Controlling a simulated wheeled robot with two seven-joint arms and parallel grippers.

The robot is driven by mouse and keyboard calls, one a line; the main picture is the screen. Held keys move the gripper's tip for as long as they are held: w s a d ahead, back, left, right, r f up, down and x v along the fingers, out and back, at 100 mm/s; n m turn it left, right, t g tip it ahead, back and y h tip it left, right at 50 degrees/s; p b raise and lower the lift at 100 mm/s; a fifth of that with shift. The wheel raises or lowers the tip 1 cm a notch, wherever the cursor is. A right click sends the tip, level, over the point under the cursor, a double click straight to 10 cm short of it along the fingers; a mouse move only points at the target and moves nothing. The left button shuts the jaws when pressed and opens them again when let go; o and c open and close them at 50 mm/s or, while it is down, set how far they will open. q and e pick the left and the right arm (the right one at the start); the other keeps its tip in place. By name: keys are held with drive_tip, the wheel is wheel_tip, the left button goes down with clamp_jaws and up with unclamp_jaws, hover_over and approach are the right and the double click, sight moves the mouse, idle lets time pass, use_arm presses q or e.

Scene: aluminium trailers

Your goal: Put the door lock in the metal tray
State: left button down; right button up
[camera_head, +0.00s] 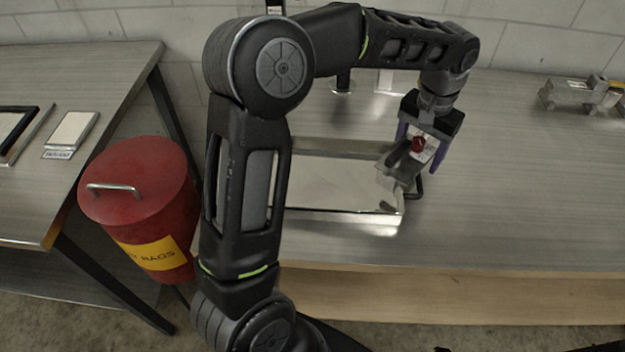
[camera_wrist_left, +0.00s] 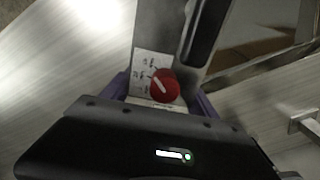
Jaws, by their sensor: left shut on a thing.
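The door lock (camera_head: 397,165) is a grey metal piece with a red knob and a white label. My left gripper (camera_head: 425,155), with purple fingers, is shut on it at the right end of the metal tray (camera_head: 325,185). The tray is a shallow, shiny rectangle on the bench, partly hidden by my left arm. The lock overlaps the tray's right edge in the head view; I cannot tell its height above it. In the left wrist view the lock (camera_wrist_left: 164,85) sits between the fingers, with a black lever beyond the knob. My right gripper is out of view.
The long grey bench (camera_head: 520,190) is clear right of the tray. Metal hardware (camera_head: 575,95) lies at its far right. A red bin (camera_head: 140,190) with a yellow label stands left of my arm, beside another table (camera_head: 110,90) holding flat framed pieces.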

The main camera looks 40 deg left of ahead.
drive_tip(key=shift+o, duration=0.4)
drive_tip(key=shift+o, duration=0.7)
use_arm(q)
drive_tip(key=shift+s+a+r+n, duration=0.25)
drive_tip(key=shift+a+n, duration=0.2)
drive_tip(key=shift+n, duration=0.35)
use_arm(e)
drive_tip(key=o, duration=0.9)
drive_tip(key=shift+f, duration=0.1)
use_arm(q)
drive_tip(key=s+a+r+n, duration=0.1)
drive_tip(key=s+a+n, duration=0.3)
drive_tip(key=n, duration=0.8)
drive_tip(key=s+a+r+n, duration=0.2)
drive_tip(key=s+a+n, duration=0.3)
drive_tip(key=n, duration=0.6)
drive_tip(key=shift+s+a+n, duration=0.25)
drive_tip(key=shift+a+n, duration=0.15)
drive_tip(key=shift+a, duration=0.5)
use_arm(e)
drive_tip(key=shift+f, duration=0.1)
use_arm(q)
drive_tip(key=shift+r, duration=0.1)
